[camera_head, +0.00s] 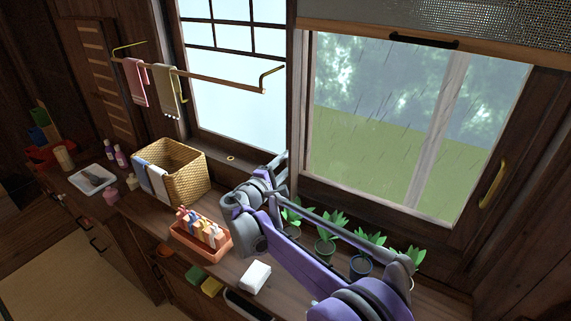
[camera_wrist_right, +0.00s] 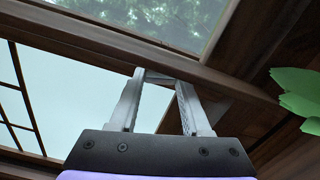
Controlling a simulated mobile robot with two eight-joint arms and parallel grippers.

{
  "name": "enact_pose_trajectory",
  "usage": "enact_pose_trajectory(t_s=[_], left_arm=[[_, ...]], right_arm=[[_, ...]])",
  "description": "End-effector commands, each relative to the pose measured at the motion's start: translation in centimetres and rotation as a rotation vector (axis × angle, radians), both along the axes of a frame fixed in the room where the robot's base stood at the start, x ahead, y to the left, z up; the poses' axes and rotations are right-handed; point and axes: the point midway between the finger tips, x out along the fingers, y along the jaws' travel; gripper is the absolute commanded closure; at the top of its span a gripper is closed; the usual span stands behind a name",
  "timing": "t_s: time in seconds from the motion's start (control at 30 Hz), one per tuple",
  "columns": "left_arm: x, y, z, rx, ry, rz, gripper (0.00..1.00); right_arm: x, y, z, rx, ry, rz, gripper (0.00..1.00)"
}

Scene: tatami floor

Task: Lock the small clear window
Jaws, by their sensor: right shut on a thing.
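The clear window (camera_head: 385,130) is on the right in the camera_head view, with rain and greenery behind its pane. Its pane also shows at the top of the camera_wrist_right view (camera_wrist_right: 165,15). My right gripper (camera_head: 281,160) reaches up to the dark wooden frame between this window and the pale latticed window (camera_head: 235,95). I cannot make out the lock's shape or position. My left gripper is not in view.
Potted plants (camera_head: 326,240) line the counter below the clear window, close to my right arm. A wicker basket (camera_head: 180,178), a terracotta tray of pegs (camera_head: 203,233) and a white block (camera_head: 255,277) stand left of it. A towel rail (camera_head: 190,77) juts out at upper left.

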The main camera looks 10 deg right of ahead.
Motion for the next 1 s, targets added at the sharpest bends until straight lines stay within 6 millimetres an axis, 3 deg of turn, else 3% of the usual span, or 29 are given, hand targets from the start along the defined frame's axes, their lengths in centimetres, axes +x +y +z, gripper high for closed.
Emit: enact_pose_trajectory(t_s=[0.07, 0.1, 0.23, 0.63, 1.0], left_arm=[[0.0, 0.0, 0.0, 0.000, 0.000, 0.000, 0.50], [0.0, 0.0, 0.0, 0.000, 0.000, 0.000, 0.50], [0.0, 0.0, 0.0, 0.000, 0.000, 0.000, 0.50], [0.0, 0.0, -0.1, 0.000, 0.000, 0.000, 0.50], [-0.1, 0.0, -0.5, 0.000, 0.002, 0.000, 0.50]], right_arm=[[0.0, 0.0, 0.0, 0.001, -0.001, 0.000, 1.00], [0.0, 0.0, 0.0, 0.001, -0.001, 0.000, 0.47], [0.0, 0.0, 0.0, 0.001, -0.001, 0.000, 0.24], [-0.5, 0.6, 0.0, 0.002, -0.001, 0.002, 0.22], [-5.4, 5.6, -0.1, 0.001, 0.000, 0.003, 0.22]])
